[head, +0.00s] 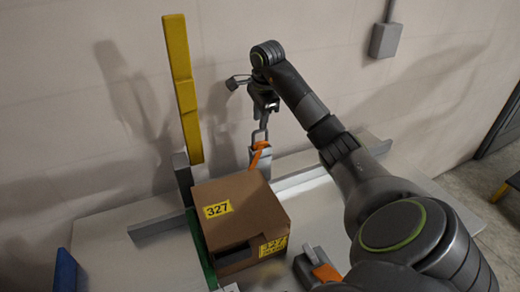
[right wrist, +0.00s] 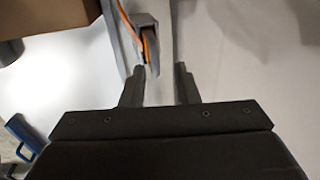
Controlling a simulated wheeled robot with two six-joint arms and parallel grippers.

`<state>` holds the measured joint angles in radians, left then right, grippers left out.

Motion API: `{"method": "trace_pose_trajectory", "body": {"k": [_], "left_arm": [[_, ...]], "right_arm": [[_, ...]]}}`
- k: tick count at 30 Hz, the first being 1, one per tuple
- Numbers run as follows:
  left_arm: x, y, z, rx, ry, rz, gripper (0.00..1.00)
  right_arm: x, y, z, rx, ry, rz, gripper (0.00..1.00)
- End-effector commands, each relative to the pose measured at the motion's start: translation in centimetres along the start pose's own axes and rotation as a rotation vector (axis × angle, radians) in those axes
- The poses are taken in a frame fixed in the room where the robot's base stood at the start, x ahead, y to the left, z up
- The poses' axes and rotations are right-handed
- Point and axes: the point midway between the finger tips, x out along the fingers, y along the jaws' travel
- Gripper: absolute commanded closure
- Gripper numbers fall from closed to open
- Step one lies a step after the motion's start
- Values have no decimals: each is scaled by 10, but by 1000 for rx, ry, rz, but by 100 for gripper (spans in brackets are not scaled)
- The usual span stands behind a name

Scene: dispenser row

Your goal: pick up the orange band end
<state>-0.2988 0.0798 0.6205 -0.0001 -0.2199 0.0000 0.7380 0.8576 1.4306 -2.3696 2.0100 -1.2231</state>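An orange band end (head: 259,152) sticks out of a grey dispenser (head: 267,162) behind the cardboard box. My right gripper (head: 260,134) points down just above it in the head view. In the right wrist view my right gripper (right wrist: 159,68) has its two fingers apart with nothing between them. An orange strip (right wrist: 144,42) on a grey holder (right wrist: 146,20) shows just beyond the fingertips, nearer the left finger. I cannot tell whether a finger touches it. My left gripper is not in view.
A brown box (head: 243,205) with a yellow 327 label stands in front of the dispenser. Another grey dispenser (head: 307,266) with an orange strip (head: 326,272) is at the lower right of the box. A tall yellow post (head: 181,90) rises at the left.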

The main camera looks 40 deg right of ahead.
Motion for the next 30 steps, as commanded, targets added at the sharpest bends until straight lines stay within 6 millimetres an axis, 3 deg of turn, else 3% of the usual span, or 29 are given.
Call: {"method": "trace_pose_trajectory", "body": {"k": [5,14,19,26,30], "left_arm": [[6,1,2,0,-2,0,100],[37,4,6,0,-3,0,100],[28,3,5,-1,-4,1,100],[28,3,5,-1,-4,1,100],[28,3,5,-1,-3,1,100]], "right_arm": [[6,1,0,0,0,0,72],[35,7,-3,0,1,0,72],[50,6,-3,0,1,2,72],[52,6,-3,0,1,0,72],[52,6,-3,0,1,0,90]]}}
